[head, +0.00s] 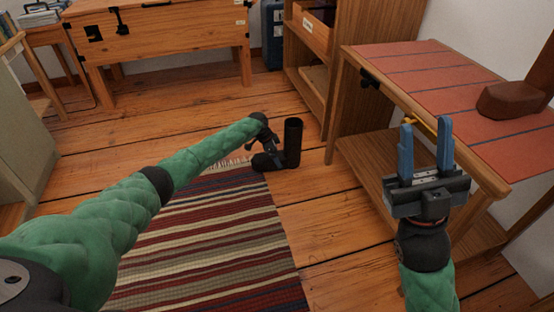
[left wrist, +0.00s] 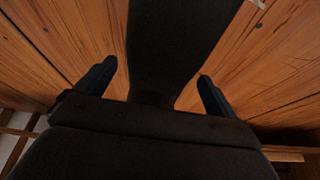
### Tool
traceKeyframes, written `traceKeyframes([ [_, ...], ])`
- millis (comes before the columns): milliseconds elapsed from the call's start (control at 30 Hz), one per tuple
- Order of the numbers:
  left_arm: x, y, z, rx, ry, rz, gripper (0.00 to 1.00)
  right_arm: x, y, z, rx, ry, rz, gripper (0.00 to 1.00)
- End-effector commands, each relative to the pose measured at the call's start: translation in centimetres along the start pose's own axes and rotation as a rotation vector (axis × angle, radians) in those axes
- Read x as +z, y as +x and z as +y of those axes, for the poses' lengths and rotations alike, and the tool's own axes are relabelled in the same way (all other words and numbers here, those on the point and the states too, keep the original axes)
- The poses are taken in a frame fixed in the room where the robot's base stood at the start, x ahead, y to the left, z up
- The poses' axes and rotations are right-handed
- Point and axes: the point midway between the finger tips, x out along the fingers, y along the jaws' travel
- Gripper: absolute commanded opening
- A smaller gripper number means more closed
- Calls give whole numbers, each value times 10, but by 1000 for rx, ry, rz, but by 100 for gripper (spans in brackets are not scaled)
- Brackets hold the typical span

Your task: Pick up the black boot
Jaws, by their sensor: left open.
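The black boot (head: 293,140) stands upright on the wooden floor at the far edge of the striped rug, its toe pointing left. My left gripper (head: 267,142) is low beside the shaft, over the boot's foot. In the left wrist view the dark boot (left wrist: 178,40) rises between the two open fingers (left wrist: 154,85), with gaps showing on both sides. Whether either finger touches it cannot be told. My right gripper (head: 425,148) is open and empty, with its blue fingers apart, in front of the red-topped table.
The striped rug (head: 200,240) covers the floor at left. A wooden shelf unit (head: 350,50) stands behind the boot.

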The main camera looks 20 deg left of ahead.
Motion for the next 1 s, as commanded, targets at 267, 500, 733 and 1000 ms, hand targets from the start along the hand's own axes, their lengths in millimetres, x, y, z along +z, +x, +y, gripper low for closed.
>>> traceKeyframes([
  [267, 0, 0, 0, 0, 0, 0, 44, 2, -5, -1, -12, -1, -14, 36],
  [500, 0, -1, 0, -1, 0, 1, 34, 2, -6, 0, -16, -4, -16, 36],
  [733, -2, -4, 0, -1, 0, 1, 34, 2, -4, 1, -10, 4, -20, 36],
  [1000, -7, -15, 0, 0, 0, 2, 34, 12, -47, -5, -47, 49, -164, 36],
])
